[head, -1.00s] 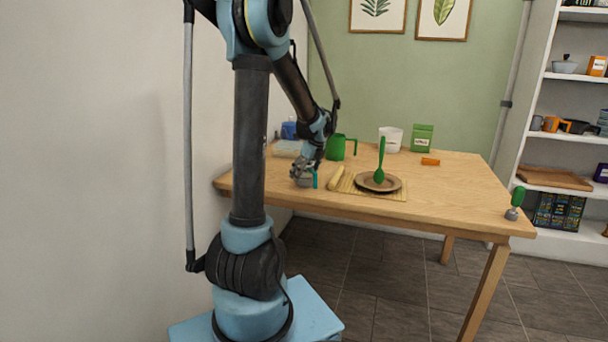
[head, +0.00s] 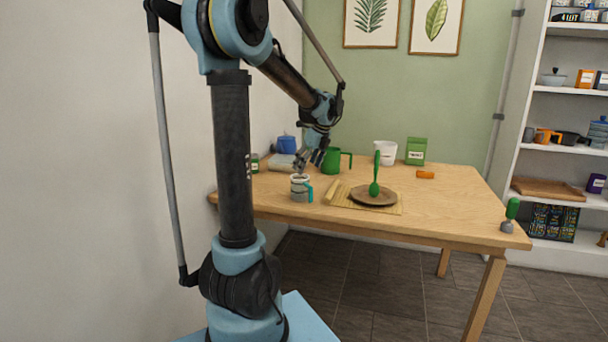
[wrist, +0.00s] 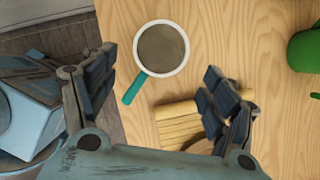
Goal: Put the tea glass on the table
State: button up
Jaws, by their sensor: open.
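The tea glass (head: 300,189), a pale cup with a grey lower part and a teal handle, stands upright on the wooden table (head: 450,195) near its front left edge. From above in the wrist view, the glass (wrist: 162,48) has a white rim and brownish contents or interior; its handle points down and left. My gripper (head: 311,160) is just above the glass, apart from it. In the wrist view my gripper (wrist: 158,85) has its fingers spread wide and nothing between them.
A green mug (head: 332,161), white pot (head: 385,153) and green packet (head: 416,150) stand behind. The table's right half is mostly clear.

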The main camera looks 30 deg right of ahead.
jog(key=s+a+f+n+g, duration=0.1)
jog(key=s+a+n, duration=0.2)
jog(key=a+n, duration=0.8)
jog(key=s+a+f+n+g, duration=0.15)
jog(key=a+n, duration=0.35)
jog(key=a, duration=1.2)
jog(key=s+a+f+n+h, duration=0.1)
jog(key=s+a+f+n, duration=1)
jog(key=s+a+n, duration=0.2)
jog(key=s+n, duration=0.2)
jog(key=n, duration=0.1)
jog(key=shift+s+n, duration=0.15)
jog(key=shift+n, duration=0.15)
jog(key=shift+t, duration=0.25)
